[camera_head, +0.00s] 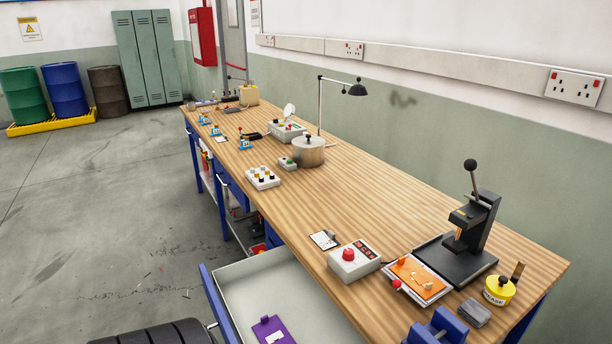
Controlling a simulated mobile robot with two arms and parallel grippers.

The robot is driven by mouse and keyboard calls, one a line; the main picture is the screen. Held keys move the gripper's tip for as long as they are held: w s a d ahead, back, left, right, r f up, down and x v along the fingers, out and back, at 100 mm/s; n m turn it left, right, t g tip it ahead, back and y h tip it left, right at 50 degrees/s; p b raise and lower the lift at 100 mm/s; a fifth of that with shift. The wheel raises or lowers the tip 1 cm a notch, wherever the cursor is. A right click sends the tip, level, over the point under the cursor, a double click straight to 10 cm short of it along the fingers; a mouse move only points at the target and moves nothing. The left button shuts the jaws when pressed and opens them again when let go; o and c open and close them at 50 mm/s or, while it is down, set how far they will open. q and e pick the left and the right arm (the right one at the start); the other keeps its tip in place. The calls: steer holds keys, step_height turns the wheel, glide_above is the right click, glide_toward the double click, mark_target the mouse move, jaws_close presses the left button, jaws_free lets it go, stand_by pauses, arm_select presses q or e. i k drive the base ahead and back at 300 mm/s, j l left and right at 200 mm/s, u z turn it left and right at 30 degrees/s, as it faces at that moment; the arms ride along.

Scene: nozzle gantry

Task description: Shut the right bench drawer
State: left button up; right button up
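The right bench drawer (240,283) stands pulled well out from the front of the wooden bench (330,215), at the bottom centre of the head view. Its blue front panel (215,305) faces left, and a metal handle shows low on that panel, cut by the frame's bottom edge. The drawer's pale interior is open to view. A purple item (268,330) with a white label lies inside it. The near end of the drawer is cut off by the frame. Neither of my grippers is in view.
A black ribbed round object (160,334) is on the floor left of the drawer front. On the bench near the drawer are a control box with a red button (348,257), a black press (470,225) and a blue vise (440,328). Grey floor at left is largely clear.

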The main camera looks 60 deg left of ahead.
mark_target(272, 282)
steer(key=u, duration=2.35)
